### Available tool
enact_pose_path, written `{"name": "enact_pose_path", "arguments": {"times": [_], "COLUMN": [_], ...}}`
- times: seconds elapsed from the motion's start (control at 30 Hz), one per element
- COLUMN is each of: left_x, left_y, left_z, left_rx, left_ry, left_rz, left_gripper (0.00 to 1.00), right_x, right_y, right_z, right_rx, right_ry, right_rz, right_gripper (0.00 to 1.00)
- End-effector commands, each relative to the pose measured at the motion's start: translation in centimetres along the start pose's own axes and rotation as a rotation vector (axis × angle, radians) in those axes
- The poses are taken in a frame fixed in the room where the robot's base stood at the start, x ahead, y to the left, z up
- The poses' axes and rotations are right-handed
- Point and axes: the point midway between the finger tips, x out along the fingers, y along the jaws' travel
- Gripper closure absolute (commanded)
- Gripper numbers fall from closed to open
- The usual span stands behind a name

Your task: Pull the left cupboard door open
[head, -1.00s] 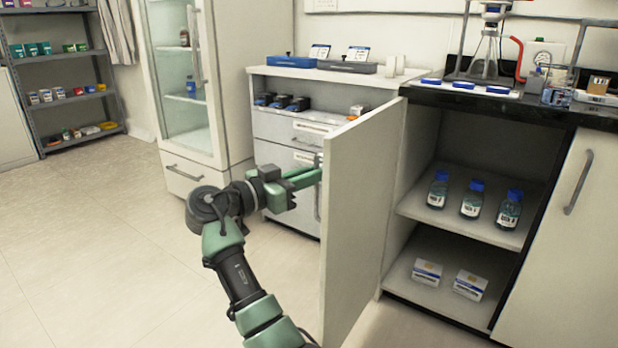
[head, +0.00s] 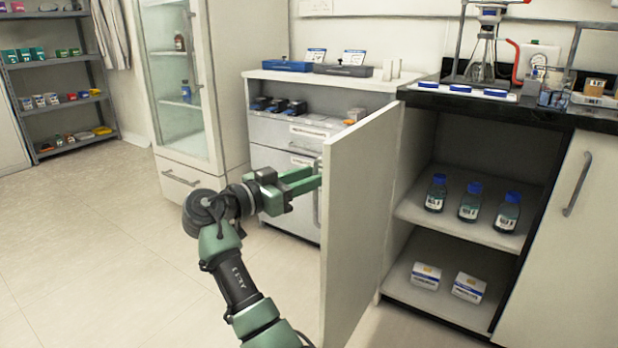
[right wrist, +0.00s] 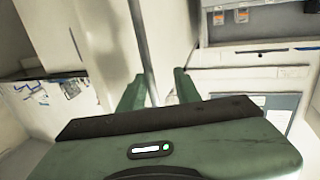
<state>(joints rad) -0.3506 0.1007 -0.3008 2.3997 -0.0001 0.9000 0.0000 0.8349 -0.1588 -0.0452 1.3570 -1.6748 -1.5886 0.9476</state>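The left cupboard door (head: 362,205) stands wide open, swung out from the cupboard (head: 470,150) so that the shelves inside show. My right gripper (head: 308,181) is on the outer side of the door, at its vertical handle (head: 317,205). In the right wrist view the grey handle bar (right wrist: 142,45) runs between the two green fingers of my right gripper (right wrist: 160,90). The fingers are spread, with a gap between the bar and the right finger. My left gripper is not in view.
Several blue-capped bottles (head: 468,202) stand on the upper shelf, and two small boxes (head: 468,287) lie below. A drawer unit (head: 272,130) stands behind the gripper, with a glass cabinet (head: 185,90) beyond. The floor (head: 90,250) at left is clear.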

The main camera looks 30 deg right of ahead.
Motion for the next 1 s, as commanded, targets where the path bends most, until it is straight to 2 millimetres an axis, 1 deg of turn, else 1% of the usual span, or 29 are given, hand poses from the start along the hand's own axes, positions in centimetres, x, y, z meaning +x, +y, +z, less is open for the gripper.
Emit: {"name": "enact_pose_path", "arguments": {"times": [0.17, 0.3, 0.4, 0.5, 0.63, 1.0], "left_x": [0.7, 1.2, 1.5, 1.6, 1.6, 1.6], "left_y": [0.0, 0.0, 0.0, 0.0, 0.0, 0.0], "left_z": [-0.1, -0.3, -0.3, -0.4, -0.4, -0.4], "left_rx": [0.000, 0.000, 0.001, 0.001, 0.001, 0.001], "left_ry": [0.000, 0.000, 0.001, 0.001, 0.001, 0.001], "left_rz": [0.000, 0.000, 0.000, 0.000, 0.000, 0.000], "left_gripper": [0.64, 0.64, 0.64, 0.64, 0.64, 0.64], "right_x": [-2.2, -4.7, -6.1, -7.0, -7.4, -7.4], "right_y": [-0.1, 0.0, 0.0, 0.0, 0.1, 0.1], "right_z": [-0.2, -0.2, -0.2, -0.1, 0.0, 0.0], "right_rx": [-0.002, -0.002, -0.002, -0.002, 0.000, 0.000], "right_ry": [-0.001, -0.001, 0.000, -0.001, 0.001, 0.000], "right_rz": [-0.003, -0.002, 0.000, 0.003, 0.003, 0.003], "right_gripper": [0.67, 0.67, 0.67, 0.67, 0.67, 0.67]}}
